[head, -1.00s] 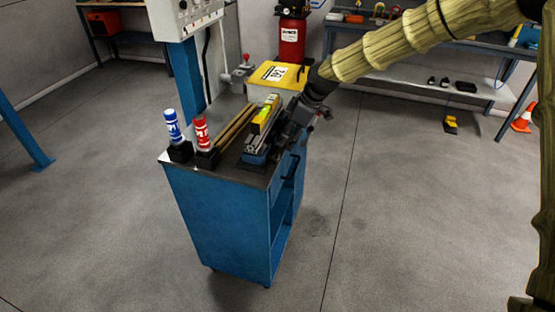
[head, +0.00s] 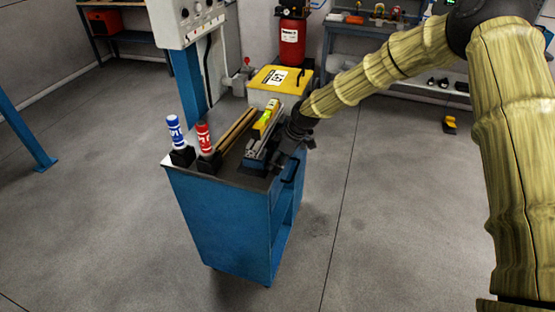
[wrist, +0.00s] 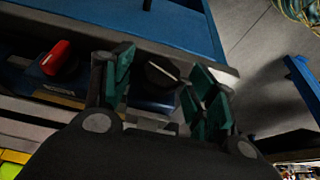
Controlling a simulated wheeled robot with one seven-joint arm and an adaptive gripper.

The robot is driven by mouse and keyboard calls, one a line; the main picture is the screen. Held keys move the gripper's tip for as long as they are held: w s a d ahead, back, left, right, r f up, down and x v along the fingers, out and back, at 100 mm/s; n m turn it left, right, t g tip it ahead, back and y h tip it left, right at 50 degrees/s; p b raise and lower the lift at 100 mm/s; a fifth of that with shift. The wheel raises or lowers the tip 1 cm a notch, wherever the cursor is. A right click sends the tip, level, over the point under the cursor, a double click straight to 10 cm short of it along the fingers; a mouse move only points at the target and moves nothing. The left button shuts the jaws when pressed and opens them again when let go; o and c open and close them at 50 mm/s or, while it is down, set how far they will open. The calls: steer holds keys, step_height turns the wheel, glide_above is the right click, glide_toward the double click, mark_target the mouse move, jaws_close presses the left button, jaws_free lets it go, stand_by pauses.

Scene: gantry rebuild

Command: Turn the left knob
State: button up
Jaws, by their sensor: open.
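In the wrist view, a dark round knob (wrist: 160,74) with a pale pointer line shows between the green finger pads of my gripper (wrist: 164,88). The pads stand apart, one on each side of the knob; I cannot tell whether they touch it. In the head view my gripper (head: 284,148) is at the right side of the cart top, beside a grey vise-like unit (head: 256,150). No knob on that unit can be made out there.
A yellow box (head: 270,77) stands behind. A panel with dials (head: 190,20) rises at the back.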

steer(key=shift+a+f, duration=0.1)
steer(key=shift+f, duration=0.15)
steer(key=shift+c, duration=0.2)
steer(key=c, duration=1)
steer(key=shift+w+g, duration=0.1)
steer(key=shift+g, duration=0.5)
steer(key=o, duration=1)
